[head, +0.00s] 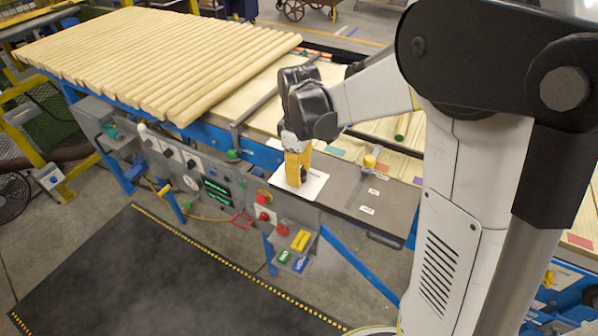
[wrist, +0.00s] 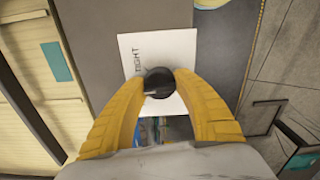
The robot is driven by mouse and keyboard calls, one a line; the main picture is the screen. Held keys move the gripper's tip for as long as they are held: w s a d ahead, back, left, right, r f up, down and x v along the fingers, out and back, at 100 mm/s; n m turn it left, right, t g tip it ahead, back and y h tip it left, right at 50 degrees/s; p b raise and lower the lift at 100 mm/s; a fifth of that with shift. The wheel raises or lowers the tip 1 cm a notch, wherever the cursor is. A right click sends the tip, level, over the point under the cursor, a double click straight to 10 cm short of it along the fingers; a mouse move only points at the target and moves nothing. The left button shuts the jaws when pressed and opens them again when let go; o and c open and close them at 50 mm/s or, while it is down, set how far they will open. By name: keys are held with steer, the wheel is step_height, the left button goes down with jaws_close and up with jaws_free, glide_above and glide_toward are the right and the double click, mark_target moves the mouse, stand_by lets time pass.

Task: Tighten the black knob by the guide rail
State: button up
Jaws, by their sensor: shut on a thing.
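The black knob (wrist: 158,84) sits between the tips of my yellow gripper fingers (wrist: 160,88) in the wrist view. Both fingertips touch its sides. A white card (wrist: 178,42) lies under the knob, with printed letters that seem to read "TIGHT". In the head view my gripper (head: 297,170) points down at the white card (head: 314,186) at the near edge of the bench. The knob is mostly hidden by the fingers there. A metal rail (head: 262,98) runs across the bench behind my gripper.
Many turned wooden rods (head: 150,55) lie side by side at the back left. A control panel (head: 205,180) with buttons faces the dark floor mat (head: 150,270).

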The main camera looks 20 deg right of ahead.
steer(key=m, duration=0.5)
steer(key=shift+m, duration=0.3)
steer(key=m, duration=0.4)
steer(key=shift+m+p, duration=0.3)
steer(key=shift+c, duration=0.2)
steer(key=o, duration=1.2)
step_height(320, 180, up, 12)
